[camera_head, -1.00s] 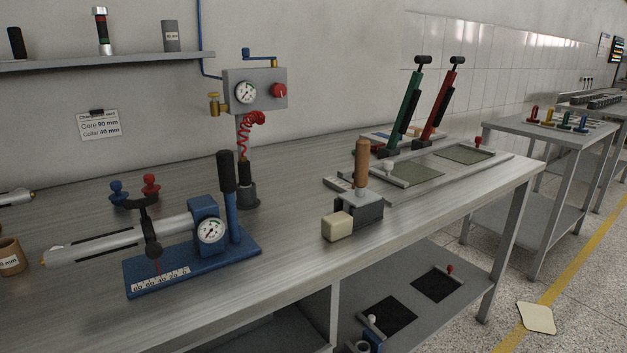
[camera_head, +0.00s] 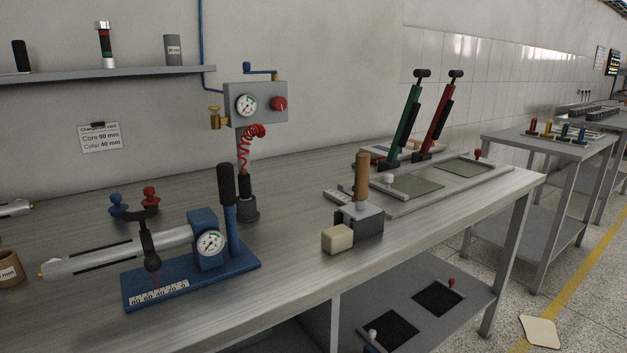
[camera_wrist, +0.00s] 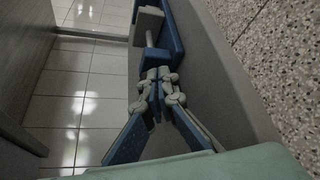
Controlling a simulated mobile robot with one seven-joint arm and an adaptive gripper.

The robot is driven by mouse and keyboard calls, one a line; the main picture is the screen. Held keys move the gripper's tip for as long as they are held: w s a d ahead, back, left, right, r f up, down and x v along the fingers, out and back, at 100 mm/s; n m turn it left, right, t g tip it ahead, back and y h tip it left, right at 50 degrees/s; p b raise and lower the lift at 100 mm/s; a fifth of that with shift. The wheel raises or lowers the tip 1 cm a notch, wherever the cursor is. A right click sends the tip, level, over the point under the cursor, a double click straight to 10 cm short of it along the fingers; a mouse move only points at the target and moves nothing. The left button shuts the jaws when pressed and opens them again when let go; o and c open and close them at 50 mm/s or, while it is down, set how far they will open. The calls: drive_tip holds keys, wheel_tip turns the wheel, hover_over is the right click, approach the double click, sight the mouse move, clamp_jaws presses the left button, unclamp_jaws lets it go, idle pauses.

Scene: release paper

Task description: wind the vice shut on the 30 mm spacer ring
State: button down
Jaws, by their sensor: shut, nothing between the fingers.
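My gripper (camera_wrist: 158,92) shows in the wrist view, its blue and grey fingers drawn together with nothing between them. Just beyond the fingertips is a pale grey block with a short rod (camera_wrist: 149,40), beside a blue body (camera_wrist: 173,35). This may be the vice, but I cannot tell for certain, nor whether the fingertips touch the rod. No spacer ring marked 30 mm can be made out. A tan cylinder (camera_head: 8,272) with a partly cut-off "mm" label is at the left edge of the head view. My gripper does not show in the head view.
The bench (camera_head: 285,265) carries a blue gauge fixture (camera_head: 205,240), a block with a wooden handle (camera_head: 361,210) and green and red levers (camera_head: 436,115). A lower shelf (camera_head: 465,285) holds two dark panels. In the wrist view, tiled floor (camera_wrist: 70,95) lies left.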

drive_tip(key=shift+s+d, duration=0.1)
drive_tip(key=shift+d, duration=0.05)
drive_tip(key=shift+s+d+r+p, duration=0.15)
drive_tip(key=shift+s+p, duration=0.1)
drive_tip(key=shift+p, duration=0.15)
drive_tip(key=shift+s+a+b, duration=0.2)
drive_tip(key=shift+s+a, duration=0.35)
drive_tip(key=shift+a, duration=0.3)
drive_tip(key=shift+s+a+b, duration=0.15)
drive_tip(key=shift+s+a, duration=0.45)
drive_tip(key=shift+a, duration=0.25)
drive_tip(key=shift+s+a+b, duration=0.2)
drive_tip(key=shift+s+a, duration=0.35)
drive_tip(key=shift+a, duration=0.3)
